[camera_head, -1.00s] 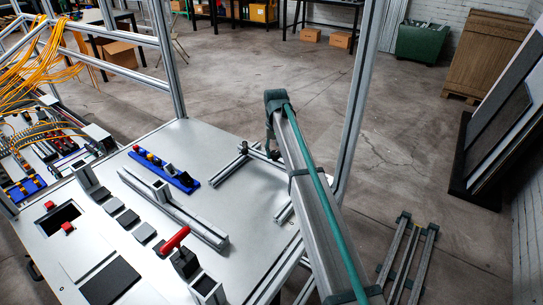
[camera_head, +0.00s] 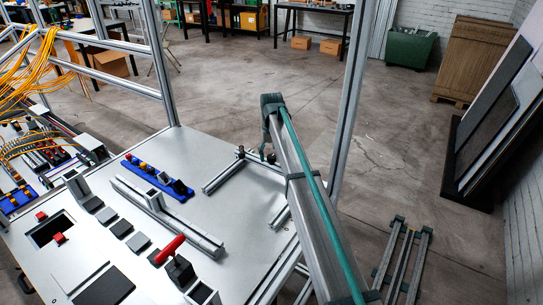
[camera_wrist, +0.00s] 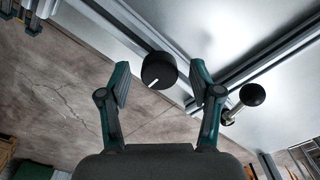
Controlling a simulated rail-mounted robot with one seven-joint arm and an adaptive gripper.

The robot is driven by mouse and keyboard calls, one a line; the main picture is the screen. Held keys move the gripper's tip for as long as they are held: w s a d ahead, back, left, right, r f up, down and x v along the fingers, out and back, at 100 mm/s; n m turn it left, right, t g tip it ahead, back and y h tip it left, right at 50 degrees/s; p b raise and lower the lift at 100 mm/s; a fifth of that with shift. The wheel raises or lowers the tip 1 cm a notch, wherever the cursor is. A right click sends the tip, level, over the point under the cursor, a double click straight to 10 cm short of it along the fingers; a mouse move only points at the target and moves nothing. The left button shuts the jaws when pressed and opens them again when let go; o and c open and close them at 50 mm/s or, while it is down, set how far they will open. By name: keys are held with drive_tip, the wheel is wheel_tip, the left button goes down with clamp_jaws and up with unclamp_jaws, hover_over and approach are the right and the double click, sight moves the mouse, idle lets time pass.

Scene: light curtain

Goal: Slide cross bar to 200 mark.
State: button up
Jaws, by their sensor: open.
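My gripper (camera_wrist: 162,78) is open in the wrist view, with green fingers on both sides of a round black knob (camera_wrist: 158,70) that has a white line on its face. I cannot tell whether the fingers touch it. Metal rails meet near the knob; one, likely the cross bar (camera_wrist: 112,22), runs to the upper left. A black ball handle (camera_wrist: 252,94) on a metal pin stands right of the right finger. In the head view a rail (camera_head: 222,178) lies on the table's right part with a dark knob at its far end. My arm hides part of this frame, and no 200 mark is readable.
The white table (camera_head: 225,225) carries a long grey rail (camera_head: 185,228), a blue strip with parts (camera_head: 158,175) and a red handle (camera_head: 170,249) left of my arm. An upright metal post (camera_head: 350,100) stands close behind my arm. Loose rails (camera_head: 403,260) lie on the floor at right.

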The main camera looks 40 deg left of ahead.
sight(271, 156)
wheel_tip(271, 156, up, 12)
idle(0.5)
drive_tip(key=shift+f, duration=0.1)
